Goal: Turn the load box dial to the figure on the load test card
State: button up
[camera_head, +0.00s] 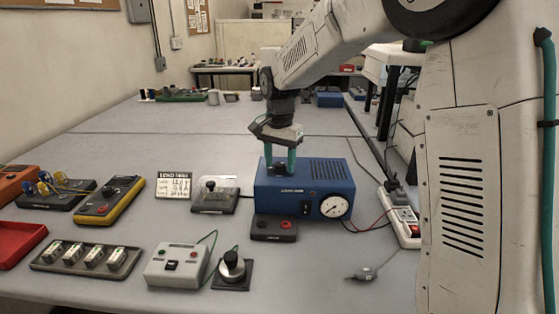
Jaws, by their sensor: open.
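The blue load box (275,203) stands right of centre on the table, with a small white label, a black switch and a round white gauge (334,207) on its front. A dark knob-like part (280,169) shows on its top, partly hidden by my gripper; I cannot read its setting. My gripper (280,165) points down at the box's top, its green fingers apart on either side of that dark part. Whether they touch it cannot be told. The load test card (172,187) stands left of the box; its figures are too small to read surely.
A clear-covered instrument (215,195) and a small black terminal block (274,229) sit close to the box. In front are a grey switch box (177,267) and a black knob on a base (232,266). A white power strip (400,215) lies right. The table behind is mostly clear.

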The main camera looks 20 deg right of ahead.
jog(key=c, duration=1)
jog(key=shift+o, duration=0.2)
jog(key=shift+n, duration=0.4)
jog(key=n, duration=0.3)
jog(key=shift+n, duration=0.3)
jog(key=n, duration=0.3)
jog(key=shift+n, duration=0.3)
jog(key=n, duration=0.3)
jog(key=shift+n, duration=2.4)
jog(key=shift+d, duration=0.1)
